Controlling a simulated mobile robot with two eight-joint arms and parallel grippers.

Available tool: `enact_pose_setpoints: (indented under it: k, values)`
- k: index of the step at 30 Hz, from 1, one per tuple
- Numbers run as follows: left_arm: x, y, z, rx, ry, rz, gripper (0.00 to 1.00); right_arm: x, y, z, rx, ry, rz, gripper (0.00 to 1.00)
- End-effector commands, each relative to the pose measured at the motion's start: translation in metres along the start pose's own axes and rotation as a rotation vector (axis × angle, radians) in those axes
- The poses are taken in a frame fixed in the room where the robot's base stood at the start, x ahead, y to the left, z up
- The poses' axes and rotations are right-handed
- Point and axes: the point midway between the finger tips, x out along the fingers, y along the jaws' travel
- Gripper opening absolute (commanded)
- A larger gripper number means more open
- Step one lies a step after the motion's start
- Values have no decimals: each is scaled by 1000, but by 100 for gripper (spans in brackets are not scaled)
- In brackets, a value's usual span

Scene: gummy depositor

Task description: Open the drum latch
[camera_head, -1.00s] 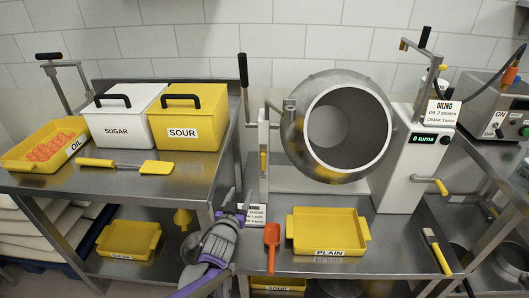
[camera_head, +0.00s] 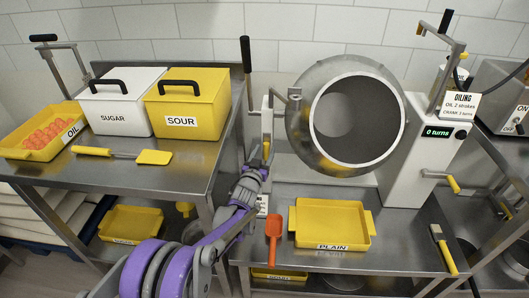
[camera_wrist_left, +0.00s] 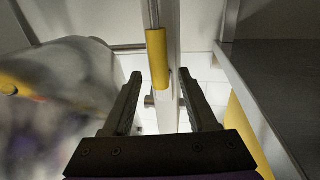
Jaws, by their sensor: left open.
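The steel drum (camera_head: 300,125) stands tilted with its round mouth facing the front; its grey side also shows at the left of the left wrist view (camera_wrist_left: 60,85). Left of it is a pale upright post (camera_head: 267,118) with a small yellow handle (camera_head: 266,150), seemingly the latch. In the left wrist view, the yellow handle (camera_wrist_left: 157,58) hangs upright along the post, ahead of my fingertips. My left gripper (camera_head: 259,166) is close to the handle's lower end; its open fingers (camera_wrist_left: 160,80) point at the post, with no grip on the handle visible. My right gripper is out of view.
A yellow PLAIN tray (camera_head: 333,222) and an orange scoop (camera_head: 273,238) lie below the drum. The left table (camera_head: 150,180) holds SUGAR and SOUR bins and the OIL tray. A control box (camera_head: 425,150) with a crank stands right.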

Motion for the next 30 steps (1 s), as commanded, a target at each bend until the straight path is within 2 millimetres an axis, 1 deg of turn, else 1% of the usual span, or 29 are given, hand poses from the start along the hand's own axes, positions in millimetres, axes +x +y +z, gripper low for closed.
enact_pose_setpoints:
  k: [3, 9, 11, 12, 14, 15, 19, 30]
  values:
    - [4, 0, 0, 0, 0, 0, 58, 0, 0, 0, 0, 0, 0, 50]
    - [4, 0, 0, 0, 0, 0, 58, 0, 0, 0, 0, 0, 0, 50]
    - [4, 0, 0, 0, 0, 0, 49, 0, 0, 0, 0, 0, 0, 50]
    - [3, 0, 0, 0, 0, 0, 42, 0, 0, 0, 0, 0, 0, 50]
    - [3, 0, 0, 0, 0, 0, 31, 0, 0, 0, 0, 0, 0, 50]
    - [3, 0, 0, 0, 0, 0, 24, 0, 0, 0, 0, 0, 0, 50]
    - [3, 0, 0, 1, 0, 0, 1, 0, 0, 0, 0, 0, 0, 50]
    - [3, 0, 0, 1, 0, 0, 0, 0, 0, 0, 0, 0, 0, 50]
